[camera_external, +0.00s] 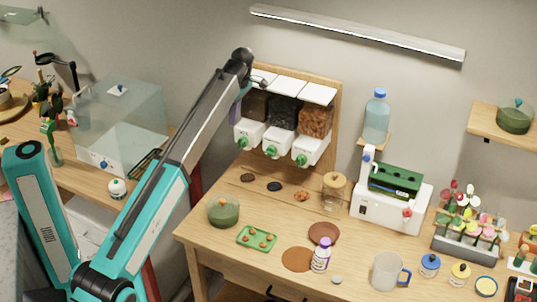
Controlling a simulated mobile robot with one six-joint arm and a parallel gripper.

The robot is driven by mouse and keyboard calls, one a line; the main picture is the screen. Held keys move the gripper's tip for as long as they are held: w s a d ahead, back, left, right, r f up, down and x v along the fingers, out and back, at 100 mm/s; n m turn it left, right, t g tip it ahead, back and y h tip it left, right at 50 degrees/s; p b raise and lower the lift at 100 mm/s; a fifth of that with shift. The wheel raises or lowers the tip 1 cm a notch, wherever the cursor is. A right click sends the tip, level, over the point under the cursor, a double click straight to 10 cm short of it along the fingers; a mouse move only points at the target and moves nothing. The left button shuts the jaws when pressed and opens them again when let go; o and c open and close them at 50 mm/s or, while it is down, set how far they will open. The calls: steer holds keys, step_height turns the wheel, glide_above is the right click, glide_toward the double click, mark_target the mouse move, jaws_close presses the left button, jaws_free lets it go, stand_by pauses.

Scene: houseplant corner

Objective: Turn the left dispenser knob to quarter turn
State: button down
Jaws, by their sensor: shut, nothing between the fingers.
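The dispenser (333,100) is a wooden-backed wall unit with three clear-fronted bins of dark and reddish-brown material above white chutes. Each chute has a green knob. The left dispenser knob (243,143) is on the left chute; its exact angle is too small to tell. The middle knob (269,151) and right knob (301,160) sit to its right. My gripper (262,83) is small and dark at the end of the raised arm, by the top of the left bin. It is shut and empty, well above the left knob and apart from it.
Small piles (274,186) lie on the table below the chutes. A green bowl (223,210), a green tray (257,239) and a lidded jar (333,191) stand nearby. A white machine (388,208) is to the right. A clear box (120,115) stands left of the arm.

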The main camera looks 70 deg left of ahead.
step_height(320, 180, up, 6)
steer(key=s+a+b, duration=0.1)
steer(key=shift+b, duration=0.3)
